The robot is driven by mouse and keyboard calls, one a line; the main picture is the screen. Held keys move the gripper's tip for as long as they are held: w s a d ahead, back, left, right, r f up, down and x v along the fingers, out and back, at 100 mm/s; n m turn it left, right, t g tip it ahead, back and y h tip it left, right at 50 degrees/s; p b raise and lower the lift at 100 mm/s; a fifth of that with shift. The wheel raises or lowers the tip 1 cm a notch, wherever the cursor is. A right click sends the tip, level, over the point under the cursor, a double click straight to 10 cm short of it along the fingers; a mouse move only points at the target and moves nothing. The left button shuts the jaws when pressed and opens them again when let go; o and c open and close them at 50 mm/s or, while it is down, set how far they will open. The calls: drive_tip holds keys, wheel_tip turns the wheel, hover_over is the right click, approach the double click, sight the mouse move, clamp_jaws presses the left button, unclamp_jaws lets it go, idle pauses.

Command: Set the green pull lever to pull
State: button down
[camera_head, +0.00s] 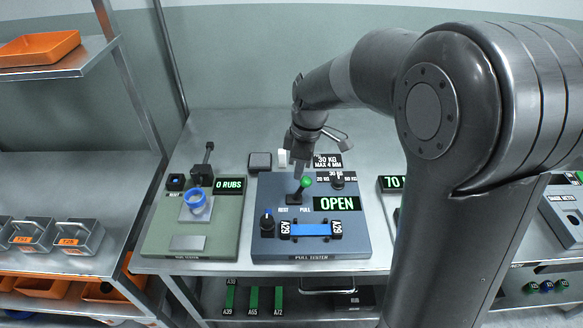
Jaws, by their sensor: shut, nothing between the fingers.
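The green pull lever (306,182) stands on the blue-grey pull tester (265,222), its green knob leaning to the right over the labels REST and PULL. The knob sits nearer the PULL label. My gripper (298,174) is shut and empty, pointing down just left of and behind the knob; I cannot tell if it touches the lever. The tester's display (337,203) reads OPEN. A blue webbing strip (311,230) lies between two clamps marked A29 at the front of the tester.
The green rub tester (160,235) with a blue ring (196,201) stands to the left. A black knob (267,222) and a load dial (338,181) are close to the lever. My arm covers the right side.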

drive_tip(key=shift+d+f, duration=0.1)
drive_tip(key=shift+d, duration=0.35)
drive_tip(key=shift+d+f, duration=0.1)
drive_tip(key=shift+d, duration=0.1)
wheel_tip(320, 180, up, 12)
drive_tip(key=w, duration=0.1)
drive_tip(key=shift+w+a, duration=0.15)
drive_tip(key=shift+a, duration=0.15)
idle(0.5)
